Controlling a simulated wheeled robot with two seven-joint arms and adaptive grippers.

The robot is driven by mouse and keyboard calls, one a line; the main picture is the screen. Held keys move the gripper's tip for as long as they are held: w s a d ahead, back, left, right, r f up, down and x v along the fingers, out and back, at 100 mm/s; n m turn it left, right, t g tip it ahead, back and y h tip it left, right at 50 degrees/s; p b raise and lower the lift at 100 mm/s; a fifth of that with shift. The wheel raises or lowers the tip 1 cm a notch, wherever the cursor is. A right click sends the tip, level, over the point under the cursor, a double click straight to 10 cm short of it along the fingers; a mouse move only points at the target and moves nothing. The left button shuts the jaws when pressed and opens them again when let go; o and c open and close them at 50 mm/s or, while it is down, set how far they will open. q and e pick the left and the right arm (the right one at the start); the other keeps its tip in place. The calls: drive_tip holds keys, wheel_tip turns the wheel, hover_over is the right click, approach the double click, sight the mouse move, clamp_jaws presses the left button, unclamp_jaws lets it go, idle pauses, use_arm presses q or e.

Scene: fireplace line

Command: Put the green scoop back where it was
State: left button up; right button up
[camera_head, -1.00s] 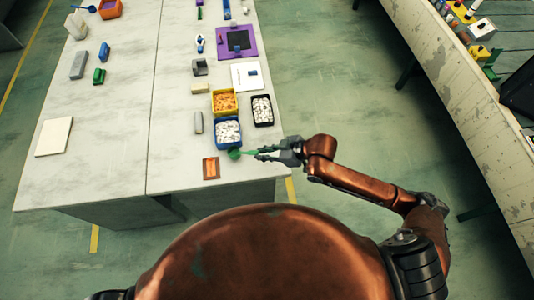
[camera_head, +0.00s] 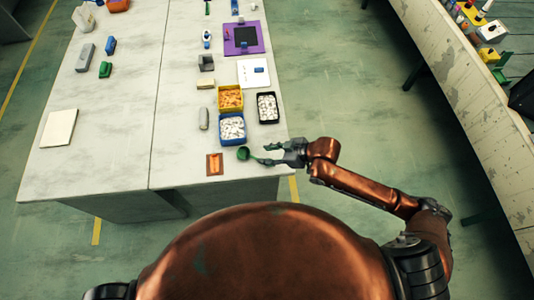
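The green scoop (camera_head: 243,154) is near the front right corner of the grey table (camera_head: 110,165), just in front of the blue bin (camera_head: 221,137) of white pieces. Its round bowl points left and its handle reaches right, to my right gripper (camera_head: 266,154). The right gripper's fingers are spread apart, with the handle by the lower finger. It looks open; whether a finger still touches the handle is too small to tell. My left gripper is not in view.
A yellow bin of orange pieces (camera_head: 221,107) and a black bin of white pieces (camera_head: 259,116) stand behind. An orange-brown card (camera_head: 214,171) lies left of the scoop. The table's right edge is close; its left half has free room.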

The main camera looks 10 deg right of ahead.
drive_tip(key=v, duration=1.2)
drive_tip(key=shift+r, duration=0.1)
drive_tip(key=s+d, duration=0.6)
drive_tip(key=d, duration=0.5)
drive_tip(key=shift+s+r, duration=0.2)
drive_tip(key=shift+r, duration=0.2)
drive_tip(key=shift+d, duration=0.15)
idle(0.5)
